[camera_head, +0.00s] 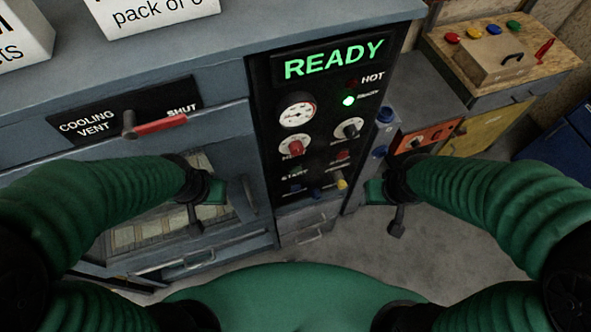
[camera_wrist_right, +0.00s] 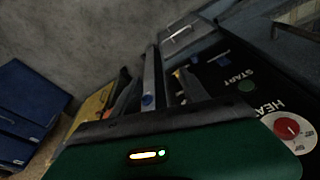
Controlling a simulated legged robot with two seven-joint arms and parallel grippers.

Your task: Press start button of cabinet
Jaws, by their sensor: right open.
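The cabinet (camera_head: 240,75) has a black control panel with a lit green READY display (camera_head: 334,60). The START label (camera_head: 294,175) is low on the panel, with a small dark button (camera_head: 296,188) just under it. In the right wrist view the START label (camera_wrist_right: 238,77) is at the right, with a dark green round button (camera_wrist_right: 246,86) beside it. My right gripper (camera_head: 386,205) is open, right of the panel and apart from the button; its fingers (camera_wrist_right: 155,90) show in the wrist view. My left gripper (camera_head: 200,200) is before the cabinet's window; its jaw state is unclear.
A gauge (camera_head: 297,111), a red knob (camera_head: 291,146), a grey knob (camera_head: 348,128) and a yellow button (camera_head: 342,184) share the panel. The cooling vent lever (camera_head: 158,126) is at the left. A side bench (camera_head: 500,60) stands at the back right. Bare floor (camera_head: 450,225) shows below.

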